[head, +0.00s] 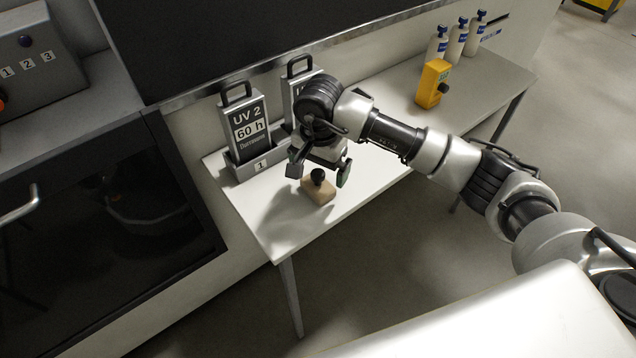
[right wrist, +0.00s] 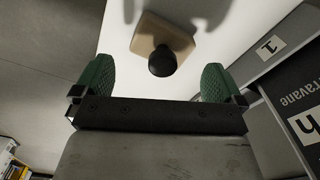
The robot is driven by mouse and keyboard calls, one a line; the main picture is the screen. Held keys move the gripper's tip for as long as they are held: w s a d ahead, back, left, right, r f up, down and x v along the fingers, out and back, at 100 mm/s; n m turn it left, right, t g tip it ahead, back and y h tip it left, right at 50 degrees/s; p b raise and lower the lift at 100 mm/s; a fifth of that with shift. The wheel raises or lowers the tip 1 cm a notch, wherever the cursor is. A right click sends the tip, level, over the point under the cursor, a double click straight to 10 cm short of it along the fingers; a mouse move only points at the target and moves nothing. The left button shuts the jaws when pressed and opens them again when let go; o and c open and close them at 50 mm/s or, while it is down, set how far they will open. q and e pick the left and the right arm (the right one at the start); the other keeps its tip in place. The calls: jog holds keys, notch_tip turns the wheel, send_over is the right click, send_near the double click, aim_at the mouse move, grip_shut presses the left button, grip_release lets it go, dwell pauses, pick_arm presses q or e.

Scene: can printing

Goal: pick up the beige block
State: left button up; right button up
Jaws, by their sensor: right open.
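The beige block (head: 319,194) lies on the white table near its front left edge. It has a round black knob (head: 318,176) on top. My right gripper (head: 319,171) is over the block with its fingers apart, one on each side of the knob's line. In the right wrist view, the open green fingertips (right wrist: 158,84) frame the black knob (right wrist: 162,61), with the beige block (right wrist: 150,38) beyond it. The fingers hold nothing. Whether they touch the block is not clear. My left gripper is not in view.
A UV 2 canister (head: 245,127) stands in a grey holder numbered 1 (head: 262,165) behind the block, with a second canister (head: 297,90) beside it. A yellow box (head: 431,84) and white bottles (head: 457,42) stand farther right. The table's front edge is close to the block.

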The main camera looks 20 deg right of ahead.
aim_at(318, 172)
notch_tip(318, 172, down, 4)
jog(key=shift+w+a+r+p, duration=0.1)
jog(key=shift+p, duration=0.55)
jog(key=shift+f, duration=0.45)
jog(key=c, duration=0.6)
jog(key=shift+r, duration=0.1)
notch_tip(318, 172, up, 4)
jog(key=shift+w+f+b, duration=0.1)
jog(key=shift+b, duration=0.7)
jog(key=s+d+r, duration=0.2)
jog(key=d, duration=0.1)
jog(key=s+d+r+b, duration=0.1)
jog(key=s+d+r, duration=0.1)
jog(key=s+d, duration=0.1)
jog(key=s+d+r+b, duration=0.1)
jog(key=s+d+r, duration=0.1)
jog(key=d+r, duration=0.1)
jog(key=shift+s+d, duration=0.1)
jog(key=shift+s, duration=0.1)
